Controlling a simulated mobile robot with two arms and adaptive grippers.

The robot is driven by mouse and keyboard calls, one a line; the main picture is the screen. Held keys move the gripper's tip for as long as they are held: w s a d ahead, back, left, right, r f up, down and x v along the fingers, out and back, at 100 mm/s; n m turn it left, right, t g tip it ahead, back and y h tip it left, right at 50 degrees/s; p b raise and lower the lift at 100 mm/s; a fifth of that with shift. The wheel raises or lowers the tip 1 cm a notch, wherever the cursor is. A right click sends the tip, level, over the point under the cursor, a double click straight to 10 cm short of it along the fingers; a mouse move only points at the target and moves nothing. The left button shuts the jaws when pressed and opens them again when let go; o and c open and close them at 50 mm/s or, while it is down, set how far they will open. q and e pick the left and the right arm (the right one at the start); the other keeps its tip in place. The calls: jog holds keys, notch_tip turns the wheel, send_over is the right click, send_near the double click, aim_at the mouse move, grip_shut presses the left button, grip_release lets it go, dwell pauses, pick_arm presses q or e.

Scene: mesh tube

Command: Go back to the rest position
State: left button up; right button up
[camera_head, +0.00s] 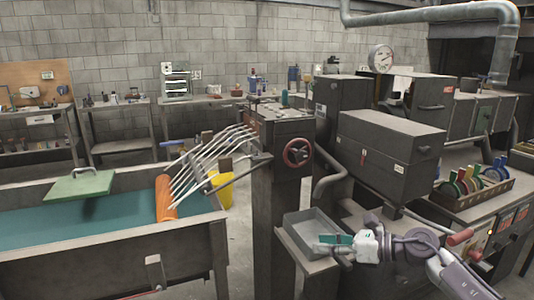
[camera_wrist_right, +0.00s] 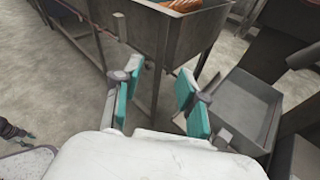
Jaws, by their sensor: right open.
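My right gripper (camera_head: 338,242), with teal finger pads, is at the lower middle of the head view, in front of the grey tray. In the right wrist view its two fingers (camera_wrist_right: 160,96) stand apart with nothing between them, so it is open and empty. An orange tube (camera_head: 166,199) leans at the right end of the water tank in the head view. Part of an orange thing also shows at the top edge of the right wrist view (camera_wrist_right: 183,5).
The grey open tray (camera_head: 290,220) is close to the right gripper; it lies right of the fingers in the wrist view (camera_wrist_right: 245,112). A machine with a red handwheel (camera_head: 297,152) stands behind it. The tank (camera_head: 110,258) is left. A rack of coloured rings (camera_head: 470,200) is right.

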jog(key=s+a+r+m+t+y, duration=0.1)
jog(key=s+a+m+t+y, duration=0.1)
jog(key=a+m+t, duration=0.15)
jog(key=s+d+f+n+h, duration=0.5)
jog(key=s+f+n+h, duration=0.4)
jog(key=n, duration=0.8)
jog(key=s+d+f+n+h, duration=0.7)
jog(key=s+f+n, duration=0.45)
jog(key=n, duration=0.65)
jog(key=s+a+f+m+g, duration=0.1)
jog(key=s+f+m+g, duration=0.15)
jog(key=s, duration=0.55)
jog(key=s+a+f+m+g, duration=0.1)
jog(key=s+m+g, duration=0.1)
jog(key=s+g, duration=0.35)
jog(key=s+f+p, duration=0.2)
jog(key=f, duration=1.1)
jog(key=s+f+p, duration=0.1)
jog(key=s+f, duration=0.2)
jog(key=f, duration=1)
jog(key=s+d+f+p, duration=0.1)
jog(key=s+d+f, duration=0.1)
jog(key=s+f, duration=0.9)
jog(key=s+g, duration=0.1)
jog(key=s, duration=0.3)
jog(key=shift+s+d+f+n+p, duration=0.2)
jog(key=shift+d+f+n+p, duration=0.1)
jog(key=shift+d+f+p, duration=0.1)
